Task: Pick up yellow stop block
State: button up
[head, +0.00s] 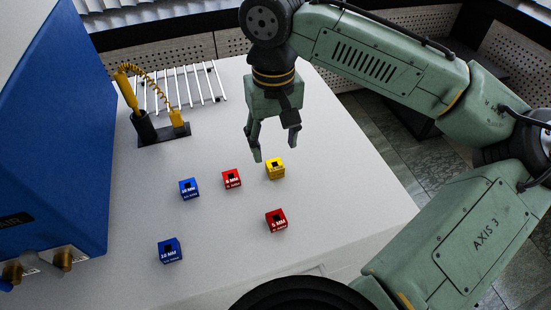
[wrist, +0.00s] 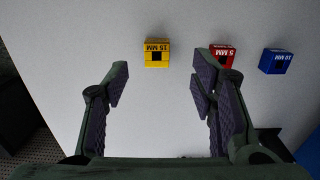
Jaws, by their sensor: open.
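The yellow stop block (head: 275,170) sits on the pale table, right of a red block, in the head view. In the wrist view the yellow block (wrist: 157,54), marked 15 MM, lies beyond the fingertips and between their lines, with bare table around it. My gripper (head: 274,150) points down with its fingers spread, above the table and close to the yellow block. In the wrist view my gripper (wrist: 160,80) is open and nothing is between the fingers.
Two red blocks (head: 232,179) (head: 276,220) and two blue blocks (head: 189,188) (head: 170,250) stand on the table (head: 340,210). A big blue machine (head: 50,130) is at the left. A holder with a yellow coiled-cord tool (head: 160,130) and a white rod rack (head: 190,88) are behind.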

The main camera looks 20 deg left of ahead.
aim_at(275, 161)
notch_tip(275, 161, down, 3)
jog(key=shift+w+f+p, duration=0.25)
jog(key=shift+f+p, duration=0.05)
jog(key=shift+f, duration=1)
jog(key=shift+w+f+p, duration=0.2)
jog(key=shift+f+p, duration=0.05)
jog(key=shift+f, duration=1.05)
jog(key=shift+c, duration=0.6)
grip_shut()
jog(key=shift+r, duration=0.1)
jog(key=shift+a+r, duration=0.1)
jog(key=shift+r, duration=0.3)
notch_tip(275, 161, up, 2)
jog(key=shift+r+b, duration=0.15)
jog(key=shift+b, duration=0.3)
jog(key=s+a, duration=0.1)
jog(key=s, duration=0.4)
jog(key=s+a+r+b, duration=0.1)
jog(key=s, duration=0.4)
jog(key=s+a+b, duration=0.1)
jog(key=s, duration=0.4)
jog(key=shift+s+r, duration=0.35)
jog(key=shift+s, duration=0.05)
